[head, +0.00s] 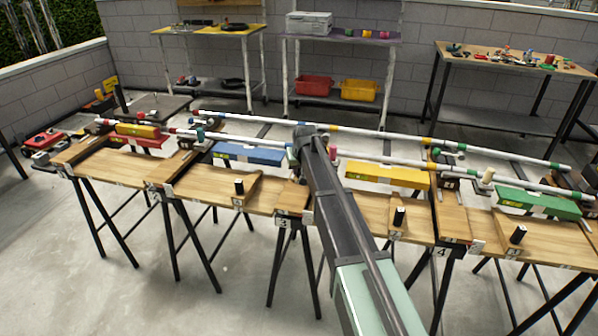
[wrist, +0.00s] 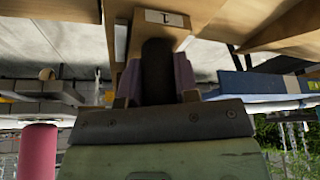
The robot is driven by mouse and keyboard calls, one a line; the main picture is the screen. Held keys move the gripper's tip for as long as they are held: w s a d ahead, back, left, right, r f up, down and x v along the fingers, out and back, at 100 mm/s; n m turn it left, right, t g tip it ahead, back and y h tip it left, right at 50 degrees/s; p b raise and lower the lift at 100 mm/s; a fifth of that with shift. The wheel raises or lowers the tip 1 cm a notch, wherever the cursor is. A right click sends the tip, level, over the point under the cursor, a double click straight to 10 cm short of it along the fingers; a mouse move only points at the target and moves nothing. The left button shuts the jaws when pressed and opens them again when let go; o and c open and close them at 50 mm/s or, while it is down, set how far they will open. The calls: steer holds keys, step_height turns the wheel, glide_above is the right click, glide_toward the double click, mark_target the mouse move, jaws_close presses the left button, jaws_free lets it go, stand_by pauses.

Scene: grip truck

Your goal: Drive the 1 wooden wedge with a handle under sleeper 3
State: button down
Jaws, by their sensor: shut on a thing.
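In the wrist view my gripper (wrist: 158,75) is shut on the upright black handle (wrist: 157,65) of the wooden wedge (wrist: 163,38). A pale wooden face there carries a white label like an upside-down 1. In the head view my arm crosses the bench and hides the gripper and the held wedge. Sleeper 3 (head: 291,199), with label 3 at its near end, stands just left of my arm. Its far end is partly covered by the arm. I cannot tell whether the wedge touches the sleeper.
Black-handled pieces (head: 239,187) (head: 398,217) (head: 518,235) stand on the wooden boards. A blue level (head: 248,153) lies left of my arm, a yellow one (head: 387,175) right. Long white pipes (head: 390,136) run behind. A pink cylinder (wrist: 39,150) shows close by in the wrist view.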

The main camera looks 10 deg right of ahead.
steer(key=shift+w+d, duration=0.25)
steer(key=shift+w, duration=0.25)
steer(key=shift+w+d, duration=0.25)
steer(key=shift+w, duration=0.2)
steer(key=shift+w+d+r, duration=0.25)
steer(key=shift+w+d, duration=0.05)
steer(key=shift+w, duration=0.35)
steer(key=c, duration=0.9)
jaws_free()
steer(key=shift+d+r, duration=0.1)
steer(key=shift+o, duration=0.2)
steer(key=shift+a+p+v, duration=0.15)
steer(key=shift+p+v, duration=0.55)
steer(key=shift+p, duration=0.1)
steer(key=shift+a+p+v, duration=0.15)
steer(key=shift+p+v, duration=0.6)
steer(key=shift+p, duration=0.05)
steer(key=shift+s+r, duration=0.1)
steer(key=shift+s, duration=0.35)
steer(key=s+a+r+p, duration=0.3)
steer(key=s+a, duration=0.1)
steer(key=s, duration=0.4)
steer(key=shift+a, duration=0.4)
